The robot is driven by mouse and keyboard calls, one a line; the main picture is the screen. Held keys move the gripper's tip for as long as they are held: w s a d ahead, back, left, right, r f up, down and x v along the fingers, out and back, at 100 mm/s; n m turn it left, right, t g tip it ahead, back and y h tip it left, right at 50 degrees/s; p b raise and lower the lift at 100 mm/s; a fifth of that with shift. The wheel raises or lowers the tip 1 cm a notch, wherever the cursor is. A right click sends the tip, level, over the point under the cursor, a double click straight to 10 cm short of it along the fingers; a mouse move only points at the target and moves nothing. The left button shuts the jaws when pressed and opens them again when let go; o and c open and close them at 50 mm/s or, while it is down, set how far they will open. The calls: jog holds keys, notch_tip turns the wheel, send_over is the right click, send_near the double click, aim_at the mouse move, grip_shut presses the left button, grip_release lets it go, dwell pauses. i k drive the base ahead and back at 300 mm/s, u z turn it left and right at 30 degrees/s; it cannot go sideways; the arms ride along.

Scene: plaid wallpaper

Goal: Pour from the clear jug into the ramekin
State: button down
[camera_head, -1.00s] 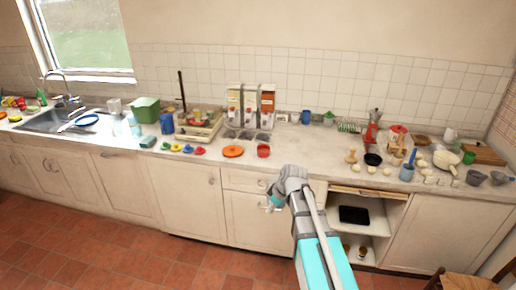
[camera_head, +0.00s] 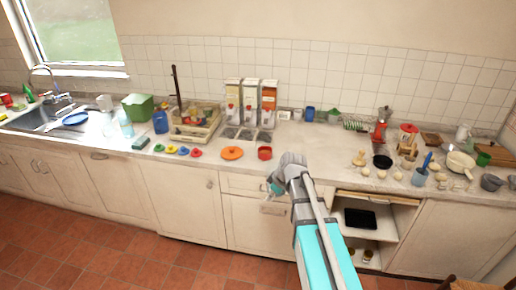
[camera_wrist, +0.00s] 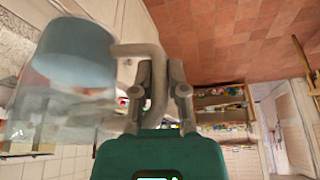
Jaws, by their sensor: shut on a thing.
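My gripper (camera_wrist: 158,88) is shut on the handle of the clear jug (camera_wrist: 32,105), which fills the left of the wrist view. The floor is at the top of that view, so it looks inverted. A blue-grey body of contents (camera_wrist: 75,55) shows inside the jug. In the head view my gripper (camera_head: 277,186) is in front of the counter's front edge, and the jug cannot be made out clearly there. A small red round dish (camera_head: 265,153) stands on the counter just beyond the gripper. It may be the ramekin, but I cannot be sure.
An orange disc (camera_head: 232,153) lies left of the red dish. Three cartons (camera_head: 250,103) stand behind. A small black bowl (camera_head: 382,161) and several pale round items crowd the right side. The counter (camera_head: 315,155) is fairly clear between the red dish and black bowl.

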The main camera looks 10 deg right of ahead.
aim_at(266, 153)
jog(key=i, duration=0.95)
jog(key=z, duration=0.05)
